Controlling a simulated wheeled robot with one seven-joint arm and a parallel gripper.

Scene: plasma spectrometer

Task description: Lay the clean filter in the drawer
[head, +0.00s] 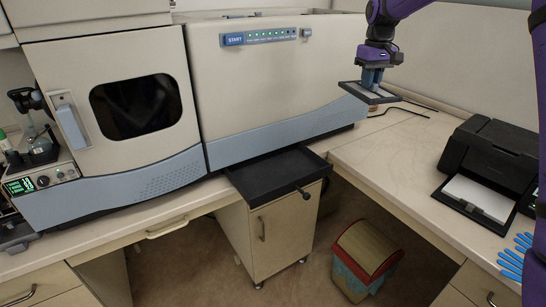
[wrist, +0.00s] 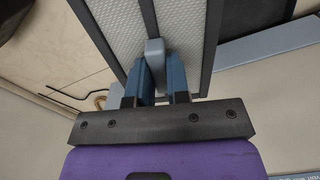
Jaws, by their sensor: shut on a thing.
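The clean filter (head: 357,92) is a flat panel with a dark frame and a light grey mesh face. My gripper (head: 372,78) is shut on it and holds it in the air, right of the spectrometer and above the counter. In the wrist view the filter (wrist: 190,25) shows its pale mesh and dark bars, with the blue fingers of my gripper (wrist: 160,75) closed on a grey grip at its middle. The drawer (head: 272,174) is a shallow black tray with a knob, pulled out below the spectrometer. It looks empty and lies lower and left of the filter.
The beige spectrometer (head: 270,85) stands behind the drawer. A black printer (head: 490,160) with paper and a blue glove (head: 517,258) are on the right counter. A bin (head: 362,255) stands on the floor. Black cables lie behind the filter. The counter (head: 385,150) between drawer and printer is clear.

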